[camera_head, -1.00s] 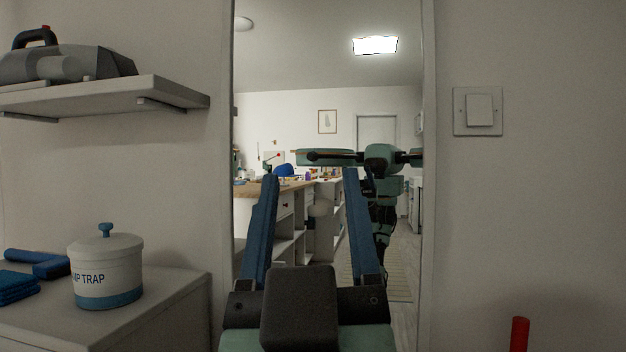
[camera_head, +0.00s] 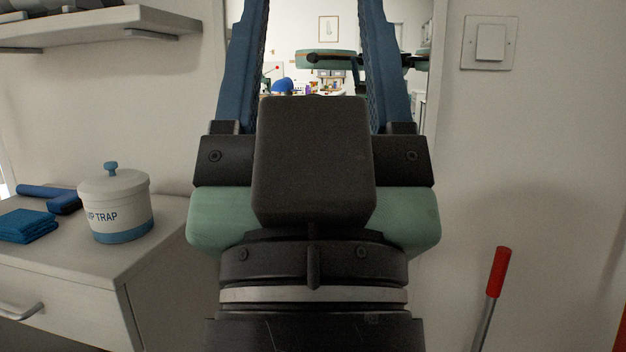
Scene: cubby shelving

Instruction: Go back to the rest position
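My gripper (camera_head: 313,20) fills the upper middle of the head view, pointing away from me. Its two blue fingers stand wide apart and nothing shows between them. The fingertips run to or past the top edge, so their ends are hard to see. The black block, green body and dark wrist of my arm show below the fingers. The gripper touches nothing that I can see. No rest position is marked in view.
A white pot with a blue lid knob (camera_head: 116,207) and folded blue cloth (camera_head: 27,226) are on a cabinet (camera_head: 90,270) at left, below a shelf (camera_head: 105,24). A light switch (camera_head: 490,43) and red-handled tool (camera_head: 498,272) are at right. A bright room shows behind the fingers.

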